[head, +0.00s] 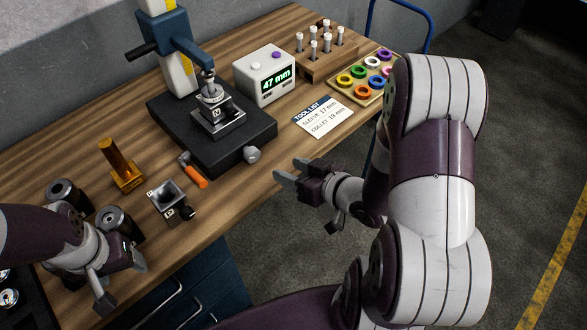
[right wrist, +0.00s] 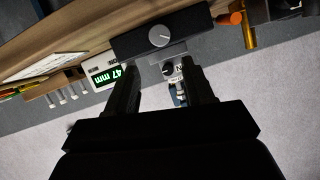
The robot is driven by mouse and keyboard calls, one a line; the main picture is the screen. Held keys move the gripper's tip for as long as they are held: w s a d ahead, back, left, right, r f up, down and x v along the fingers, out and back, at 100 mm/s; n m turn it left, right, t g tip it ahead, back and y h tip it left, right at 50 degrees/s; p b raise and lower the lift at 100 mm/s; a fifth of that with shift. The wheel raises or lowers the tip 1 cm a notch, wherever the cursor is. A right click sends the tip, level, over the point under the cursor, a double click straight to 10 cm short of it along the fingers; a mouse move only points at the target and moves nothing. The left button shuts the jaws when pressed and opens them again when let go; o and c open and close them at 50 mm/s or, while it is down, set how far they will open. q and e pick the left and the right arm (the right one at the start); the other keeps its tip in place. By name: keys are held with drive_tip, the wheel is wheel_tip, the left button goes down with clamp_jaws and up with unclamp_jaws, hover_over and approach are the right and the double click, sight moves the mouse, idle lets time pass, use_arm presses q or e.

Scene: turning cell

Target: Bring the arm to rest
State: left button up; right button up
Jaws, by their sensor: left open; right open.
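My right gripper (head: 291,172) is open and empty, beyond the front edge of the wooden bench and above the floor, apart from everything. In the right wrist view its two dark fingers (right wrist: 166,86) stand apart with nothing between them. My left gripper (head: 118,284) is at the lower left, over the bench's front edge, near dark cylindrical parts (head: 113,222). Its jaws stand apart and I see nothing held in them. My right arm (head: 433,150) is bent and fills the right side of the head view.
On the wooden bench (head: 227,210) stand a black press base (head: 180,125), a display (head: 264,75) reading 47 mm, a tool list (head: 323,117), a peg rack (head: 345,62), a ring tray (head: 341,97), an orange-handled tool (head: 196,177) and a brass block (head: 120,165). The floor at right is clear.

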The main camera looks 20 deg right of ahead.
idle(0.3)
drive_tip(key=s+d+f+m+g+h, duration=0.3)
drive_tip(key=s+d+f+g+h, duration=0.3)
drive_tip(key=s+d+g, duration=0.15)
drive_tip(key=a+r+g, duration=0.3)
drive_tip(key=a+r, duration=0.4)
drive_tip(key=a, duration=0.1)
drive_tip(key=shift+s+a+r+n, duration=0.15)
drive_tip(key=shift+s+a+n, duration=0.1)
drive_tip(key=shift+s+n, duration=0.05)
drive_tip(key=shift+g, duration=0.25)
idle(2.0)
